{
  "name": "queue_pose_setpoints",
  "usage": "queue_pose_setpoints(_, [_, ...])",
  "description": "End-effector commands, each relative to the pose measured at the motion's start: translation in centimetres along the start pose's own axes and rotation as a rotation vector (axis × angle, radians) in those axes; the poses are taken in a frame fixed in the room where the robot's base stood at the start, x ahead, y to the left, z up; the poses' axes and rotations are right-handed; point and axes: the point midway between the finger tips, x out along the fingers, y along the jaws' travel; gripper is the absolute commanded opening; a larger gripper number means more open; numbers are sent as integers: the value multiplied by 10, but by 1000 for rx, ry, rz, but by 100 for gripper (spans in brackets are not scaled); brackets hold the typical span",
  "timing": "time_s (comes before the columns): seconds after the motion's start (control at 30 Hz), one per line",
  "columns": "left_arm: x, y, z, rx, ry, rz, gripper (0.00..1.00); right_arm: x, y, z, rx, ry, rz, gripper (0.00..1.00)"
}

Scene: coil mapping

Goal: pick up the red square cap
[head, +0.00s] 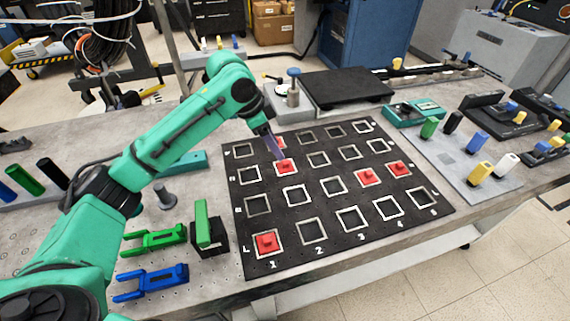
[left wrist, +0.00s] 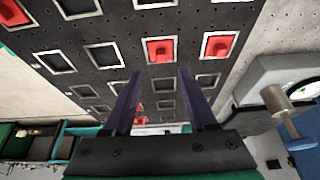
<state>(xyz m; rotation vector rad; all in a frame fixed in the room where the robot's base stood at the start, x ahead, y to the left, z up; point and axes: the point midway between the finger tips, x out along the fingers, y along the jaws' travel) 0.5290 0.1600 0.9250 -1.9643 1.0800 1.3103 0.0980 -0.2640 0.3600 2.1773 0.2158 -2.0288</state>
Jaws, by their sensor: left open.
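Several red square caps sit in outlined squares of a black grid board (head: 333,215). One cap (head: 285,166) is just beyond the fingertips of my left gripper (head: 274,148) in the head view. Another cap is partly hidden behind the gripper. Two caps (head: 367,176) (head: 398,168) are side by side at the right, and one cap (head: 267,243) is in the near-left corner square. In the left wrist view my left gripper (left wrist: 159,75) is open and empty. Two caps (left wrist: 160,50) (left wrist: 218,45) show past its fingers. My right gripper is not in view.
Green (head: 153,239) and blue (head: 151,283) forked parts lie left of the board, beside a black block with a green bar (head: 202,222). A black plate (head: 340,88) stands behind the board. A grey tray with coloured cylinders (head: 455,155) is at the right.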

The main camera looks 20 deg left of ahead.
Motion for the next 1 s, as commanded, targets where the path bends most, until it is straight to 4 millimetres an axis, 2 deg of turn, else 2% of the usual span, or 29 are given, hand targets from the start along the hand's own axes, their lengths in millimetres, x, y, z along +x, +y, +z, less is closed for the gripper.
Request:
queue_pose_setpoints(0.27, [43, 2, 3, -1, -2, 2, 57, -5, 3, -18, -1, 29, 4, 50])
queue_pose_setpoints(0.37, [60, 2, 3, -1, -1, 1, 57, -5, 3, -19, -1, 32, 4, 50])
queue_pose_setpoints(0.6, [66, 1, 3, 1, 1, -1, 57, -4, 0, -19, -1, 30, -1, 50])
queue_pose_setpoints(0.67, [65, 1, 3, 0, 1, -1, 38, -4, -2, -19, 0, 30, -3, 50])
queue_pose_setpoints(0.7, [65, 1, 3, 0, 1, -1, 23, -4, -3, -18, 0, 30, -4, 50])
queue_pose_setpoints(0.77, [65, 1, 3, 0, 1, -1, 0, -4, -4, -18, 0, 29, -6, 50])
queue_pose_setpoints(1.0, [64, 1, 3, 0, 1, -2, 0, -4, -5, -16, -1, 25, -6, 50])
